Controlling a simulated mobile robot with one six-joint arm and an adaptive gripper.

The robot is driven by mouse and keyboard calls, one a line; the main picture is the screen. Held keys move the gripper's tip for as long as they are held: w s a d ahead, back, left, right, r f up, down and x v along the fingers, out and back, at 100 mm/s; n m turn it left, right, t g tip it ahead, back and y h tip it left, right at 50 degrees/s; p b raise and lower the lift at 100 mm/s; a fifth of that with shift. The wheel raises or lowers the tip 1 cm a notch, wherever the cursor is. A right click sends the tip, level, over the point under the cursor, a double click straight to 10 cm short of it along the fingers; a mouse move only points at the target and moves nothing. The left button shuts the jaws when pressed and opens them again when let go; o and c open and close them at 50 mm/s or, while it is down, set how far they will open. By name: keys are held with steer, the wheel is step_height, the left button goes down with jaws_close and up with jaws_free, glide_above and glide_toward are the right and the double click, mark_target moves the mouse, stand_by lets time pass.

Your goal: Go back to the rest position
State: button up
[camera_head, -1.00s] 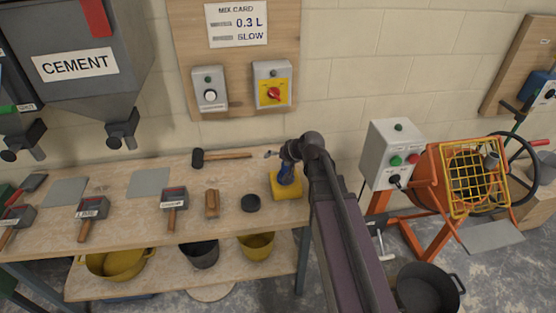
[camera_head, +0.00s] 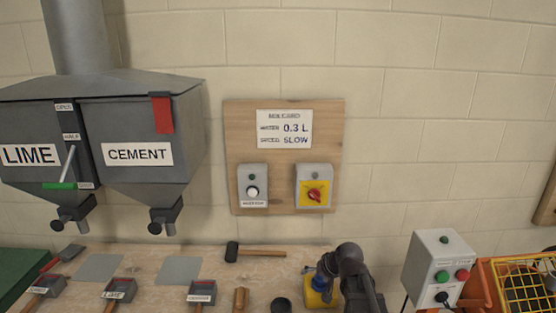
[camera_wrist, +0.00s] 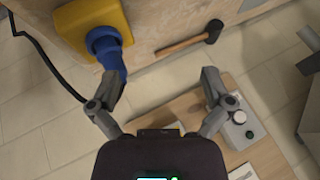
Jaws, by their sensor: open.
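My gripper (camera_wrist: 165,75) is open and empty in the wrist view, its two fingers spread apart. In the head view my gripper (camera_head: 310,269) shows small, at the bottom, by a yellow block with a blue fitting (camera_head: 318,296) on the bench. My wrist partly hides that block. In the wrist view the yellow block (camera_wrist: 90,22) and its blue fitting are at the upper left, close to the left finger. I cannot tell whether they touch.
A hammer (camera_head: 256,253) lies along the wall edge of the bench (camera_head: 135,260). Several labelled scoops lie left of it. Lime and cement hoppers (camera_head: 138,120) hang at left. A switch board (camera_head: 285,225) is on the wall. A control box (camera_head: 438,262) and orange mixer (camera_head: 520,285) stand at right.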

steer(key=s+d+f+g+h, duration=0.1)
steer(key=s+d+g+h, duration=0.1)
steer(key=s, duration=0.5)
steer(key=s+d+f+n+g+h, duration=0.1)
steer(key=s+d+f+g+h, duration=0.1)
steer(key=s, duration=0.5)
steer(key=shift+s+f+g+h, duration=0.15)
steer(key=shift+g+h, duration=0.15)
steer(key=shift+g, duration=0.3)
